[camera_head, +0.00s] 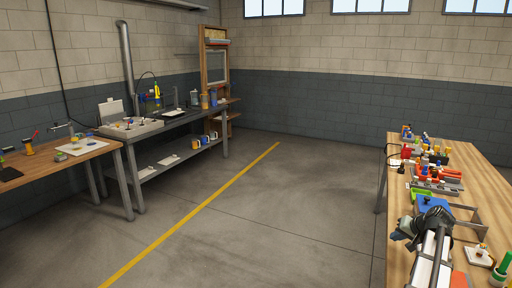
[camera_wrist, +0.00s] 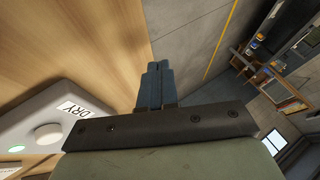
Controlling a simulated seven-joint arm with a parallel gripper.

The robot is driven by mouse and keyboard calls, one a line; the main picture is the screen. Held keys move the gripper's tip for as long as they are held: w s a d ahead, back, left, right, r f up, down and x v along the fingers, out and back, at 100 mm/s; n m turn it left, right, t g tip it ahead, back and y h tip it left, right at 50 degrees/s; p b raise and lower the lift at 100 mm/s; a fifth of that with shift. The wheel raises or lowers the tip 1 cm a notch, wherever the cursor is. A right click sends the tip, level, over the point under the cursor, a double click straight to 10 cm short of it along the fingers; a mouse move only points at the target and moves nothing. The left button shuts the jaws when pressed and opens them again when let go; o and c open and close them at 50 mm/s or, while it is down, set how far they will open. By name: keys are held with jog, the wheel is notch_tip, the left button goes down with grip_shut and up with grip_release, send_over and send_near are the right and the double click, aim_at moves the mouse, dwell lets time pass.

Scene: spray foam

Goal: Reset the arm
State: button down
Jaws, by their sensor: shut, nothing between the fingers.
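My gripper (camera_head: 398,235) is over the left edge of the wooden table at the right of the head view. In the wrist view its two dark fingers (camera_wrist: 154,68) are pressed together, with nothing between them. Behind the fingers are a dark bar and a grey-green body. The wooden table top (camera_wrist: 85,45) lies beyond the fingers on the left, and its edge runs close to the fingertips. My gripper is apart from the objects on the table.
A white device (camera_wrist: 75,97) with a round knob and a "DRY" label is left of my gripper. A green bottle (camera_head: 502,265) stands at the right. Open floor (camera_head: 290,215) lies left of the table.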

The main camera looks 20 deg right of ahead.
jog(key=w+a+f+n+g+y, duration=0.1)
jog(key=w+a+f, duration=0.3)
jog(key=a, duration=0.6)
jog(key=w+a+f+n+g, duration=0.2)
jog(key=a+f, duration=0.4)
jog(key=a, duration=0.4)
jog(key=w+a+f+n+g+y, duration=0.1)
jog(key=w+a+f, duration=0.2)
jog(key=a+f, duration=0.5)
jog(key=s+a+f+n+g+h, duration=0.1)
jog(key=s+a+f+n, duration=0.15)
jog(key=a, duration=0.75)
jog(key=s+a+f+n+g, duration=0.1)
jog(key=s+a+f, duration=0.2)
jog(key=a, duration=0.6)
jog(key=s+a+f+n+g+h, duration=0.1)
jog(key=s+a+f+n, duration=0.15)
jog(key=a, duration=0.75)
jog(key=s+f+g, duration=0.3)
jog(key=s+f, duration=0.7)
jog(key=s, duration=0.5)
jog(key=s+f+g, duration=0.4)
jog(key=s+f, duration=0.7)
jog(key=s, duration=0.4)
jog(key=shift+s+a+f+m, duration=0.15)
jog(key=shift+f+m, duration=0.1)
jog(key=shift+m, duration=0.05)
